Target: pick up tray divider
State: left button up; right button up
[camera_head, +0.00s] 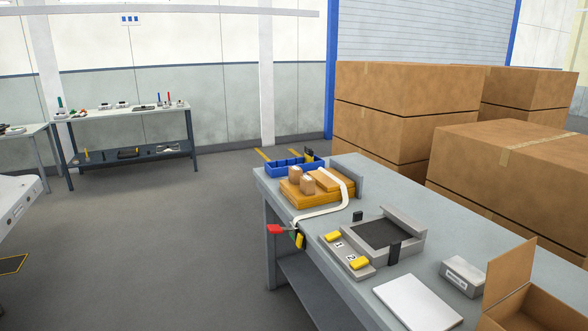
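A blue compartment tray (284,168) stands at the far left end of the grey workbench. A small dark upright piece (309,154) shows at its right end; I cannot tell whether this is the tray divider. Another small black piece (357,216) stands on the bench behind the grey fixture, and a black piece (394,254) stands against the fixture's front right side. None of these can be named for sure as the divider. Neither of my grippers is in view.
The workbench (420,290) holds a yellow-orange block stack (290,194) with a white strap (318,212), the grey fixture (412,246), a white plate (416,302), a grey box (464,274) and an open carton (530,304). Large cardboard boxes (400,90) stand behind.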

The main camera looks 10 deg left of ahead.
aim_at(309, 153)
jog(key=i+j+u, duration=0.1)
jog(key=i+j, duration=0.3)
jog(key=i+j+u, duration=0.15)
jog(key=i+j, duration=0.2)
jog(key=i, duration=0.3)
jog(key=i+j, duration=0.25)
jog(key=j, duration=0.15)
jog(key=i+j+z, duration=0.1)
jog(key=i+j, duration=0.45)
jog(key=j, duration=0.25)
jog(key=i+j+z, duration=0.1)
jog(key=i+j, duration=0.15)
jog(key=j, duration=0.15)
